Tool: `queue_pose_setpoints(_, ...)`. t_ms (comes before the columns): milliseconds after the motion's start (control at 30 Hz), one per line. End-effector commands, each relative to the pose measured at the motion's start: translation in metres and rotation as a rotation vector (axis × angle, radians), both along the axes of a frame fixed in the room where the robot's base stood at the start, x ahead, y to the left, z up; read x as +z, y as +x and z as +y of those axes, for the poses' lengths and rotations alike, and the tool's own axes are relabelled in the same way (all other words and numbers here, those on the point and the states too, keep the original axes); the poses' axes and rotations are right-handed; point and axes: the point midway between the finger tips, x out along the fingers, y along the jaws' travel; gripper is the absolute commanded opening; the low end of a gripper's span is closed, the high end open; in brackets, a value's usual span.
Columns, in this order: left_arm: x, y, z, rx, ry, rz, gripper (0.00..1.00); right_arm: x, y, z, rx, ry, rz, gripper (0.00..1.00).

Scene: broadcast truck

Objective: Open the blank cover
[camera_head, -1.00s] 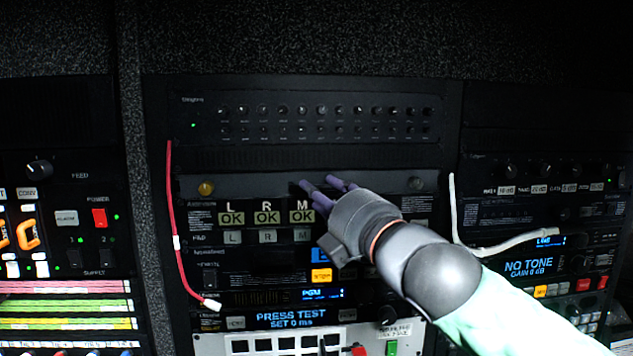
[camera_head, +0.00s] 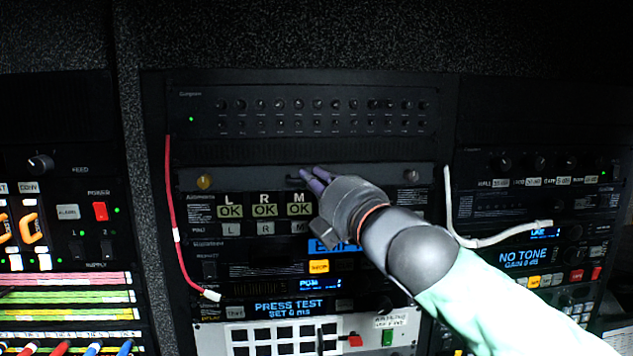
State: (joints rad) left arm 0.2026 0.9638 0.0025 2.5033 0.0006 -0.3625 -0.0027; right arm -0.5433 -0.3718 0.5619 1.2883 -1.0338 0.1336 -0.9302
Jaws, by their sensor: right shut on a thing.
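The blank cover (camera_head: 250,178) is a plain dark grey strip across the middle rack. It has a brass-coloured knob (camera_head: 204,182) at its left end and a grey knob (camera_head: 411,176) at its right end. It looks closed, flush with the rack. My right gripper (camera_head: 309,178) reaches in from the lower right. Its purple fingers are close together at the middle of the cover, shut on a small dark handle (camera_head: 292,179) that they mostly hide. My left gripper is not in view.
A panel of small knobs (camera_head: 320,113) sits above the cover. Lit L, R, M buttons (camera_head: 264,211) and displays lie below, partly behind my right arm. A red cable (camera_head: 170,200) hangs at the left and a white cable (camera_head: 500,239) at the right.

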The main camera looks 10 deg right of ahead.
Motion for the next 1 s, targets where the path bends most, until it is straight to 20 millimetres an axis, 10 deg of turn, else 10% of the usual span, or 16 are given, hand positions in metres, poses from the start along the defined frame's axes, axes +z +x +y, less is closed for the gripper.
queue_pose_setpoints(1000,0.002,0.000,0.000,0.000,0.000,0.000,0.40,0.013,-0.004,0.001,0.002,-0.001,0.271,0.00)
